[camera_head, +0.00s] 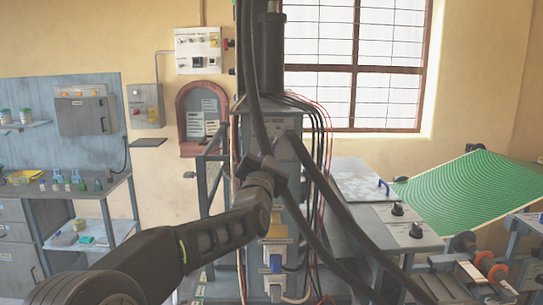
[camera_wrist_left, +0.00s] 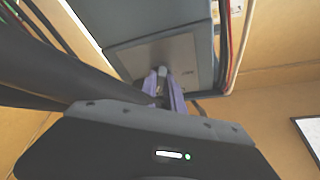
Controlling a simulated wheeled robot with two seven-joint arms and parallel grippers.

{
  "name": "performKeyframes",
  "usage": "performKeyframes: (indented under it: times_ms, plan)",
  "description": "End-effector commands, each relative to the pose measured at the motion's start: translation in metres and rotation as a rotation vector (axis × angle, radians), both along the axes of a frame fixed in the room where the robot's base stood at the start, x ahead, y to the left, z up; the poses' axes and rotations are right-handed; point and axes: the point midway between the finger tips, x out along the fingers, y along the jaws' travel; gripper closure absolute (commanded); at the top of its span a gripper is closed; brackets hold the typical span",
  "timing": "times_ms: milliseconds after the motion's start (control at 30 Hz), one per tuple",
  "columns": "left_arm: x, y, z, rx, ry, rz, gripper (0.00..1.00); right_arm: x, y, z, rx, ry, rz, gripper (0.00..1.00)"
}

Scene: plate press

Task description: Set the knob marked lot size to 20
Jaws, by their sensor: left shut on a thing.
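In the left wrist view, the two purple fingers of my left gripper (camera_wrist_left: 163,88) are shut on a small grey knob (camera_wrist_left: 163,71). The knob sits on a pale metal plate (camera_wrist_left: 190,54) on the underside-facing front of a grey box. Small lettering beside the knob is too blurred to read. In the head view, my left gripper (camera_head: 262,165) is up against the front of the grey machine column (camera_head: 290,150); its fingertips and the knob are hidden there. My right gripper is not in view.
Two dark knobs (camera_head: 397,209) sit on a grey console at the right, by a green ribbed sheet (camera_head: 470,190). Thick dark hoses (camera_head: 335,205) cross in front of the column. A workbench (camera_head: 80,190) stands left.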

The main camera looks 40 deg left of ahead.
Motion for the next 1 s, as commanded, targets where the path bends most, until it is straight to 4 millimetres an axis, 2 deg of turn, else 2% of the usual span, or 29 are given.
performKeyframes:
  times_ms: [600,1000]
  plan:
    - [-0.003,0.003,0.002,0.410,0.347,0.002,1.00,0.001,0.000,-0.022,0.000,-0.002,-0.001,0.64]
    - [-0.002,0.003,0.004,0.506,0.430,0.000,1.00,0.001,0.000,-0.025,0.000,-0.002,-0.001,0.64]
